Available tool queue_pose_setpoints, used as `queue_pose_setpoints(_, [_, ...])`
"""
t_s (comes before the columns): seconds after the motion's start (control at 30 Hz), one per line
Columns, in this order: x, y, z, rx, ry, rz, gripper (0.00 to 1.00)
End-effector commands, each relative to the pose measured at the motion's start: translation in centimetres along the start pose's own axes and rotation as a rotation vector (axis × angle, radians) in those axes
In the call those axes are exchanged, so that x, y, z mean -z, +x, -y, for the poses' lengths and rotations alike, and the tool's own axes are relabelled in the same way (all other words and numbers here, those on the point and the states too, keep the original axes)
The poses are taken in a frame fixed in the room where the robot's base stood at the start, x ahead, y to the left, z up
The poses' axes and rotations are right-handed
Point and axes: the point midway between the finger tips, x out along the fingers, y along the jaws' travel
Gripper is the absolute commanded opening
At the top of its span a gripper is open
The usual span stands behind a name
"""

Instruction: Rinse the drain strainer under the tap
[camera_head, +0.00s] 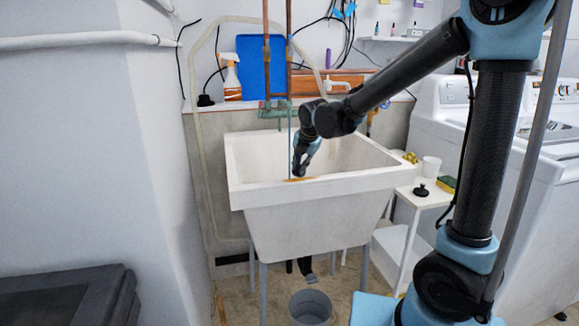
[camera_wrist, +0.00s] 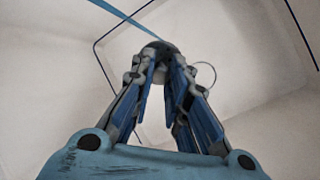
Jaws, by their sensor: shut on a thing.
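My gripper (camera_head: 299,172) reaches down into the white sink basin (camera_head: 310,209), near its front rim. In the wrist view its fingers (camera_wrist: 160,62) close together on a small dark grey rounded piece (camera_wrist: 158,47), which looks like the drain strainer; the fingers hide much of it. A thin blue stream (camera_head: 290,140) drops from the tap (camera_head: 274,109) beside my gripper. In the wrist view the stream (camera_wrist: 128,18) runs to the held piece and appears to meet it. A thin grey ring (camera_wrist: 205,75) shows beside the fingers; I cannot tell what it belongs to.
A white side table (camera_head: 403,196) right of the sink bears a black plug-like piece (camera_head: 421,190), a sponge (camera_head: 447,185) and a white cup (camera_head: 431,166). A spray bottle (camera_head: 231,77) stands behind the sink. A grey bucket (camera_head: 310,307) is on the floor below. White machines stand right.

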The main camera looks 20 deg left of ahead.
Motion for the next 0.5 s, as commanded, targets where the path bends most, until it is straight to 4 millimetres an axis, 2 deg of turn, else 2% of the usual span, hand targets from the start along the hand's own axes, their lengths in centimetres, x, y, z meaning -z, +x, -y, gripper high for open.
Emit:
queue_pose_setpoints(0.27, [0.0,-0.1,0.0,0.000,0.000,0.000,0.00])
queue_pose_setpoints(0.5, [0.5,-1.7,0.5,0.000,-0.001,0.000,0.00])
